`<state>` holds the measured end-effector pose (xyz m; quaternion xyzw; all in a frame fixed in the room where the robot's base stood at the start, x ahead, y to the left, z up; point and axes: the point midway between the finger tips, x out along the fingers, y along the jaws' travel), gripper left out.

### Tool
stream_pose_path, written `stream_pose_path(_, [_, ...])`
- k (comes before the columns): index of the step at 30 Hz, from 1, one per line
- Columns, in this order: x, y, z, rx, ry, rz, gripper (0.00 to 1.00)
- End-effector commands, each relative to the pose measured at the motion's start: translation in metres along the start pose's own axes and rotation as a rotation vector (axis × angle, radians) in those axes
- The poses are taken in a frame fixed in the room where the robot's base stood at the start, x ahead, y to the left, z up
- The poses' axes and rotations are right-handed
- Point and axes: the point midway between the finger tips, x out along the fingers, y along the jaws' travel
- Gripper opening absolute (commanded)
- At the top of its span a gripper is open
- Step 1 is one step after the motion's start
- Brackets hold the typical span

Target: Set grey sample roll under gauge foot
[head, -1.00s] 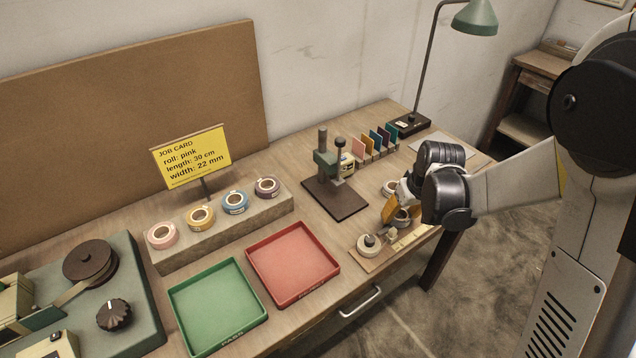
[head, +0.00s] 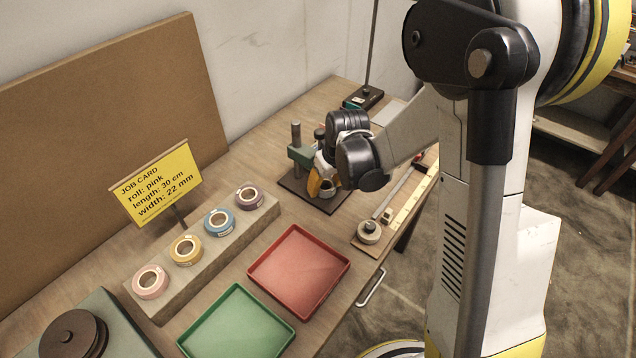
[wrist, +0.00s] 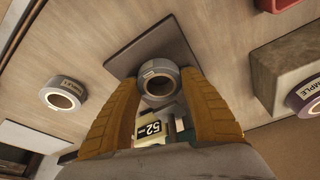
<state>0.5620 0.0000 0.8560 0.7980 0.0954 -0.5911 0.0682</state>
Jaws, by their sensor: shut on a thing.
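My gripper (head: 318,187) has orange fingers shut on the grey sample roll (wrist: 158,84), whose hole faces the wrist camera. In the head view my gripper is over the gauge's dark base plate (head: 291,190), beside the green gauge body (head: 302,156) and its post. The gauge foot is hidden. I cannot tell whether the roll touches the plate.
Another grey roll (wrist: 63,93) lies on the table left in the wrist view. A block (head: 215,245) holds several coloured rolls. Red (head: 298,268) and green (head: 237,325) trays stand in front. Bare wood lies between block and plate.

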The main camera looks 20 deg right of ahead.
Motion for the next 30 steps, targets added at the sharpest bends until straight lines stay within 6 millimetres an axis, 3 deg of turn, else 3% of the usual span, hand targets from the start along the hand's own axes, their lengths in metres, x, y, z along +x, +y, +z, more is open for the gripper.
stream_pose_path(7, [0.004, 0.0, 0.002, 0.0, 0.0, 0.0, 0.3])
stream_pose_path(8, [0.003, 0.0, 0.001, 0.0, 0.0, 0.0, 0.6])
stream_pose_path(9, [0.003, 0.0, 0.001, 0.0, 0.0, 0.0, 0.71])
stream_pose_path(21, [-0.004, 0.0, -0.001, 0.0, 0.0, 0.0, 0.71])
stream_pose_path(30, [-0.068, 0.0, -0.001, 0.0, 0.0, 0.0, 0.71])
